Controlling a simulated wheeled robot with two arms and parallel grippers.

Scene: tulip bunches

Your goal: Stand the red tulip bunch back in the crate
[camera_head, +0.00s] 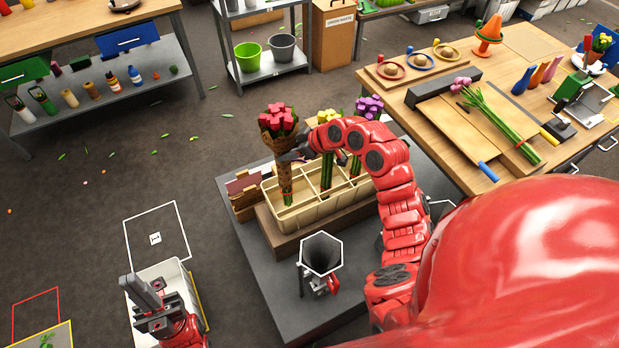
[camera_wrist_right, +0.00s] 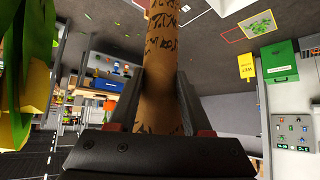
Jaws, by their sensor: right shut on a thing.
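The red tulip bunch (camera_head: 278,121), wrapped in brown patterned paper, is upright at the left end of the cream divided crate (camera_head: 303,213). Its green stems reach down inside the outline of the left compartment; I cannot tell whether they touch the bottom. My right gripper (camera_head: 296,154) is shut on the paper wrap from the right side. In the right wrist view the brown wrap (camera_wrist_right: 166,60) stands between my two fingers. My left gripper (camera_head: 153,296) is at lower left over a white bin, far from the bunch; its finger gap is unclear.
Yellow (camera_head: 329,118) and purple (camera_head: 369,106) bunches stand in the crate, partly behind my right arm. A dark funnel (camera_head: 321,254) stands in front of the crate. A pink bunch (camera_head: 490,112) lies on the wooden table at right. A brown box (camera_head: 243,194) is left of the crate.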

